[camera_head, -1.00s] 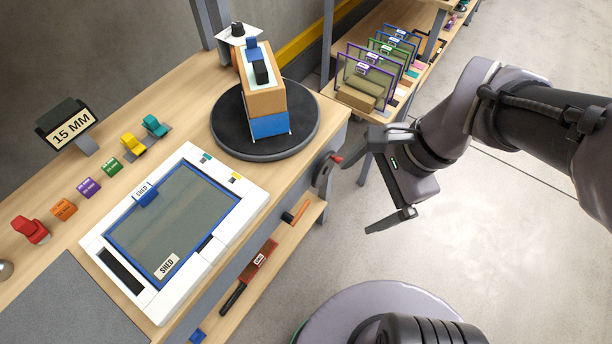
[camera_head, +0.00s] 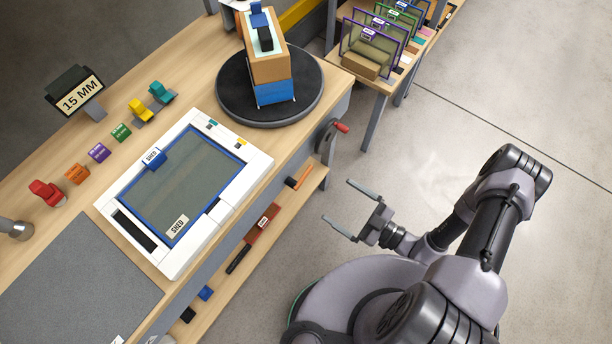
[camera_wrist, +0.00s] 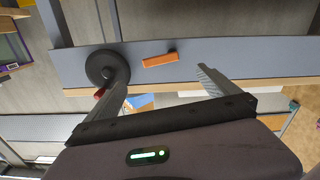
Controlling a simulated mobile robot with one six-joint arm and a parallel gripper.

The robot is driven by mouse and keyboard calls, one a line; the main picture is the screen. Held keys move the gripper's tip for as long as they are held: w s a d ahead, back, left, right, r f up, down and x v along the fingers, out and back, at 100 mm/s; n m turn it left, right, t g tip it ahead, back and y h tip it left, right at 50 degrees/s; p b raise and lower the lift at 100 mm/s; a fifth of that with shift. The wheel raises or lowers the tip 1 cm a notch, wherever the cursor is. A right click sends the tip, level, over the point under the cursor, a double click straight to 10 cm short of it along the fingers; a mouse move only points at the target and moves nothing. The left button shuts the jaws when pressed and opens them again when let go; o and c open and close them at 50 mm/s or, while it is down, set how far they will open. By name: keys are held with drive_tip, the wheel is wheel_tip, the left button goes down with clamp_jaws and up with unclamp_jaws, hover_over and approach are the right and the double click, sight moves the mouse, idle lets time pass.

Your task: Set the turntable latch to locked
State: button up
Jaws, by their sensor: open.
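The round black turntable (camera_head: 232,97) sits at the far end of the bench, carrying a tan and blue block (camera_head: 270,77). A dark handwheel with a red handle (camera_head: 341,127) is on the bench's front side below it; the wheel also shows in the wrist view (camera_wrist: 107,68). An orange bar (camera_head: 303,178) is lower on that side, and shows between my fingers in the wrist view (camera_wrist: 160,60). I cannot tell which part is the latch, or its setting. My gripper (camera_head: 338,200) is open and empty, in front of the bench, apart from these parts.
A white-framed tray (camera_head: 262,163) lies on the bench, with small coloured pieces and a "15 MM" sign (camera_head: 82,96) behind it. A lower shelf (camera_head: 225,290) holds tools. A rack of framed screens (camera_head: 385,40) stands beyond. The floor to the right is clear.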

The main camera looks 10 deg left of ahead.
sight(305, 179)
drive_tip(key=b+x, duration=0.2)
drive_tip(key=x, duration=1.1)
drive_tip(key=shift+a, duration=0.2)
drive_tip(key=c, duration=2.1)
drive_tip(key=shift+o, duration=0.2)
